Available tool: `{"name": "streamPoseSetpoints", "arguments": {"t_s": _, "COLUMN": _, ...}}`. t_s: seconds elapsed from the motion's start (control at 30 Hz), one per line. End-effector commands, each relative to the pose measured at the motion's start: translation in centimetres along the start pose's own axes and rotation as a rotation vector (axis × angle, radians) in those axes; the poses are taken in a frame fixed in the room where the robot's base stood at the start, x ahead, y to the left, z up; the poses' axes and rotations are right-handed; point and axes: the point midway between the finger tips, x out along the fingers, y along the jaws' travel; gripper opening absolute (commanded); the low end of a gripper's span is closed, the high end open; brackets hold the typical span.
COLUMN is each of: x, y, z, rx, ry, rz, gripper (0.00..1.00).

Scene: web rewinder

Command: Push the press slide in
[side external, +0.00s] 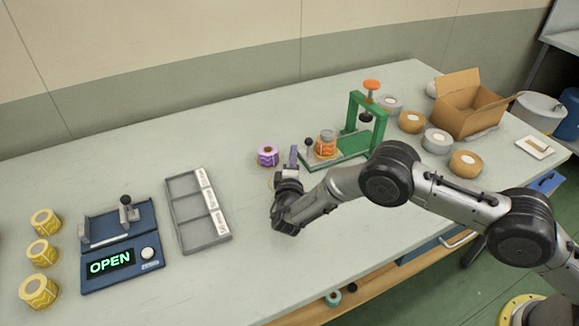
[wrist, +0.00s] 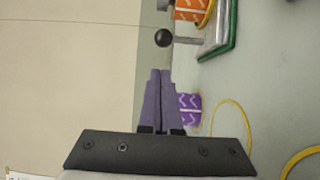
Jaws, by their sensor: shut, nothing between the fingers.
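The green press (side external: 352,125) stands toward the back of the bench. Its slide carries an orange-and-white roll (side external: 326,144) and sticks out to the left of the frame, ending in a black ball knob (side external: 308,143). In the wrist view the knob (wrist: 163,38) sits just beyond my fingertips, with a grey rod joining it to the slide (wrist: 208,40). My gripper (side external: 293,152) is shut and empty beside the knob, and it also shows in the wrist view (wrist: 160,73). A small gap shows between fingertips and knob there.
A purple roll (side external: 267,155) lies close to my fingers. A grey tray (side external: 198,210) and a blue device (side external: 120,246) reading OPEN are at left, with several yellow rolls beyond. Tape rolls and a cardboard box (side external: 467,103) stand right of the press.

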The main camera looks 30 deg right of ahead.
Motion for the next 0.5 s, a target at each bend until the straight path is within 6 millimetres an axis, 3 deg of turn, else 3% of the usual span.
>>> {"name": "streamPoseSetpoints", "arguments": {"t_s": 0.2, "x": 1.6, "y": 0.0, "z": 1.8, "rx": 0.001, "ry": 0.000, "rz": -0.001, "gripper": 0.00}}
{"name": "streamPoseSetpoints", "arguments": {"t_s": 0.5, "x": 2.0, "y": 0.1, "z": 2.1, "rx": 0.002, "ry": 0.002, "rz": 0.000, "gripper": 0.00}}
